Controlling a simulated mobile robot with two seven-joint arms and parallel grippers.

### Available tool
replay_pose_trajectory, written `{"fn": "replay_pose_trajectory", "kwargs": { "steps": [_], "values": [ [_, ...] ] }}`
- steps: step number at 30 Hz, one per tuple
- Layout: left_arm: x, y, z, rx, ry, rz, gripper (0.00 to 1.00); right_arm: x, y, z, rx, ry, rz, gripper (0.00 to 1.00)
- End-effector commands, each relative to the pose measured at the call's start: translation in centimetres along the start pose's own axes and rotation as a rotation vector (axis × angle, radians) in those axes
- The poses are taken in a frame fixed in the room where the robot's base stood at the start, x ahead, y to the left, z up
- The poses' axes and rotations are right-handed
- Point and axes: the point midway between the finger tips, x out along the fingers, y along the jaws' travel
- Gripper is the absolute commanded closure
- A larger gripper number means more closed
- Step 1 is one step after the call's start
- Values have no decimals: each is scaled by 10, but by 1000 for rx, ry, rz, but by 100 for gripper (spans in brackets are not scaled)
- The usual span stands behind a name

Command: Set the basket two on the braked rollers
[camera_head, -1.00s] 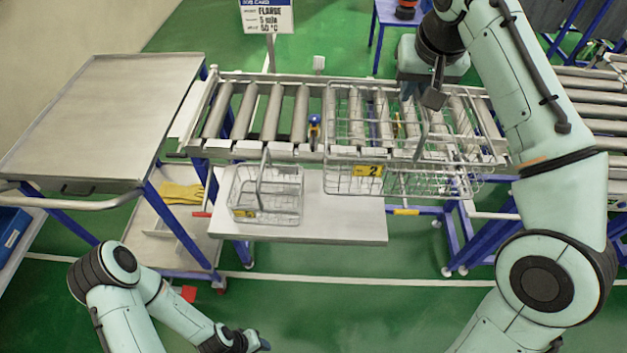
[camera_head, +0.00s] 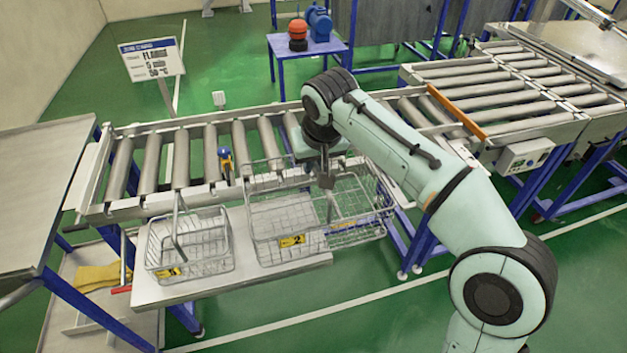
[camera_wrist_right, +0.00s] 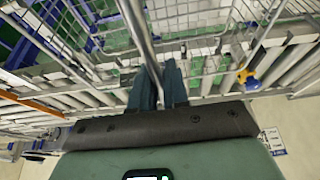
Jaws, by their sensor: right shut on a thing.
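Basket two (camera_head: 270,222), a wire basket with a yellow "2" tag, is in front of the roller conveyor and overlaps its front rail in the head view. My right gripper (camera_head: 328,188) is above it, shut on its upright handle. The wrist view shows the handle bar (camera_wrist_right: 140,38) running between the fingers (camera_wrist_right: 160,88). The metal rollers (camera_head: 181,160) lie behind and left of the basket; some are hidden by it and my arm. I cannot tell which rollers are braked, or whether the basket touches the rail. My left gripper is out of view.
Another tagged wire basket (camera_head: 190,246) stands on the low shelf (camera_head: 255,285), close left of basket two. A blue and yellow fitting (camera_head: 226,162) rises at the rollers' front edge. An orange bar (camera_head: 455,112) crosses the conveyor at right. The left rollers are clear.

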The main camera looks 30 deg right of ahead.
Motion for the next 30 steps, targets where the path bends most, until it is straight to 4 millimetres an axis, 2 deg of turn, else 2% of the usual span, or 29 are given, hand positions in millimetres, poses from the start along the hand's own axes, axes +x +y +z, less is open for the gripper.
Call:
{"fn": "replay_pose_trajectory", "kwargs": {
  "steps": [9, 22, 23, 25, 30],
  "values": [
    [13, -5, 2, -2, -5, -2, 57, 36, 0, 15, 1, 2, 0, 100],
    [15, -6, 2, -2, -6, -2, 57, 41, 0, 17, 1, 3, -1, 100],
    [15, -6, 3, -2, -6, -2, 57, 42, 0, 18, 1, -1, 0, 82],
    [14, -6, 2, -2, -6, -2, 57, 42, 0, 17, 1, -1, 0, 60],
    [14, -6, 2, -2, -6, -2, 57, 42, 0, 17, 0, -1, 0, 60]
  ]
}}
